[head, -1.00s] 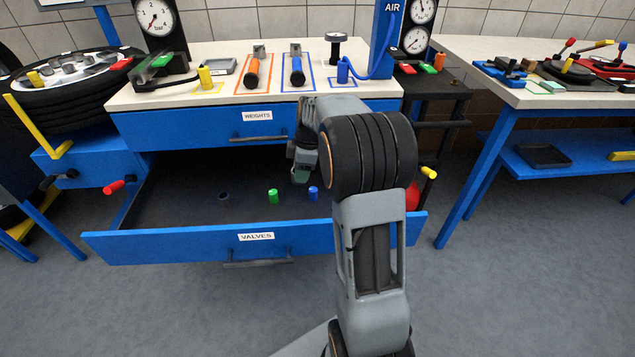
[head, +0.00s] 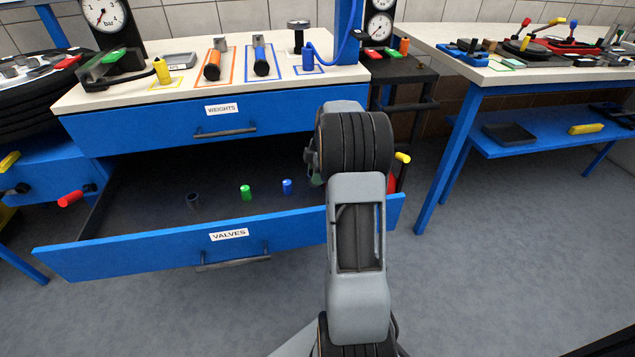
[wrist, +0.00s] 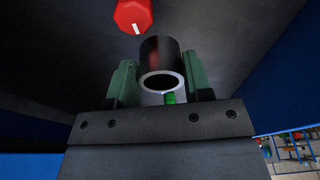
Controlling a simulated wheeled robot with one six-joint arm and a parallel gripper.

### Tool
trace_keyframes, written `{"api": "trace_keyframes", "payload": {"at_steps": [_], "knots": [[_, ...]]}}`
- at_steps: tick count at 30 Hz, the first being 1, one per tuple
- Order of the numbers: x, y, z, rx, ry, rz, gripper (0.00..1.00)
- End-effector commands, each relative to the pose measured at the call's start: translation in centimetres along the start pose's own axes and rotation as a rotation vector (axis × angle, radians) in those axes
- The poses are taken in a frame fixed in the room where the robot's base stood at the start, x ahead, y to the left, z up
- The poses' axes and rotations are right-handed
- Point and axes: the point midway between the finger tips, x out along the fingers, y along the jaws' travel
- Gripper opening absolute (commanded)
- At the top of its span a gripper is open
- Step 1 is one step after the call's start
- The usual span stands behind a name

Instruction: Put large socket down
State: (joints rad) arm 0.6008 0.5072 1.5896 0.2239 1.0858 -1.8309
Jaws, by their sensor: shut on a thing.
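In the wrist view the large socket (wrist: 153,52), a dark cylinder with a bright ring-shaped end, stands between the green pads of my gripper (wrist: 163,78). The gripper is shut on it. In the head view my own arm hides the gripper and the socket. The arm stands in front of the right end of the open VALVES drawer (head: 130,258). I cannot tell how high the socket is above any surface.
The drawer holds a dark hollow cylinder (head: 193,201), a green piece (head: 246,192) and a blue piece (head: 287,187). A red knob with a white mark (wrist: 133,15) is near the socket. The WEIGHTS drawer (head: 160,133) is closed. The blue-legged table (head: 448,160) is at right.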

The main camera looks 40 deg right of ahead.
Motion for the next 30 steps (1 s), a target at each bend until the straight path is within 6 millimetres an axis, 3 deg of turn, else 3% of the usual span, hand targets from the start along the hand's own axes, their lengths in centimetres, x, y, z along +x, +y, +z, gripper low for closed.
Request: {"api": "trace_keyframes", "payload": {"at_steps": [7, 19, 20, 27, 30], "knots": [[3.2, 0.1, 1.0, 0.001, 0.001, -0.001, 0.17], [3.6, 0.1, 1.1, 0.001, 0.0, 0.001, 0.17], [3.6, 0.1, 1.1, 0.001, 0.0, 0.001, 0.48], [3.5, 0.1, 1.1, 0.001, 0.0, 0.0, 0.71], [3.5, 0.1, 1.1, 0.001, 0.0, 0.0, 0.71]]}}
